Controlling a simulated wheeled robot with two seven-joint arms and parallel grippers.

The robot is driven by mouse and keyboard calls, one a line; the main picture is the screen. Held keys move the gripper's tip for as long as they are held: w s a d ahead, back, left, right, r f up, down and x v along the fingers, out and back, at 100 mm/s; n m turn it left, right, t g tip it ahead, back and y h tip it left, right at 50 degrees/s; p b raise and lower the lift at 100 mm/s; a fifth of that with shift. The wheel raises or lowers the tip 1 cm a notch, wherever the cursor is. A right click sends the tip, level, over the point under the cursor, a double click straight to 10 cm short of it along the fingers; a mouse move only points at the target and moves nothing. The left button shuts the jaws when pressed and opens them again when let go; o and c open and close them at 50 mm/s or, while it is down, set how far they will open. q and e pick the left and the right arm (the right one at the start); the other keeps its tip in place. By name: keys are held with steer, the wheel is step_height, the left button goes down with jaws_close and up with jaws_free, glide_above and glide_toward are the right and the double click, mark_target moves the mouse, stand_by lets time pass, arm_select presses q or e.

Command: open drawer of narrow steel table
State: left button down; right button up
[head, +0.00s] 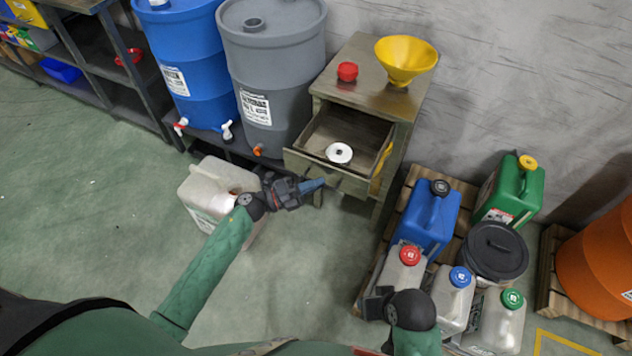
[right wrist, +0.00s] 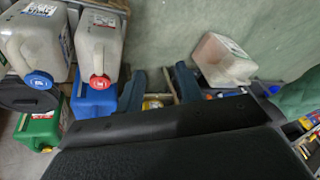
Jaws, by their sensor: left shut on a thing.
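The narrow steel table (head: 358,72) stands against the wall in the head view. Its drawer (head: 337,178) is pulled out, with its inside showing and a white disc (head: 339,153) in it. My left gripper (head: 314,185) is at the lower part of the drawer front and is shut on the drawer handle, which the fingers mostly hide. My right gripper (right wrist: 160,72) has its fingers apart with nothing between them. In the head view it hangs above the canisters at the lower right, well away from the drawer.
A red cap (head: 347,72) and a yellow funnel (head: 406,61) are on the table top. Blue (head: 184,55) and grey (head: 273,80) drums stand to its left. A whitish canister (head: 208,190) is under my left forearm. A pallet (head: 408,190) with several canisters is at right.

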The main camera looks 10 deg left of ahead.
arm_select(q)
steer(key=c, duration=1.5)
jaws_free()
steer(key=shift+a, duration=0.15)
arm_select(e)
steer(key=shift+f, duration=0.1)
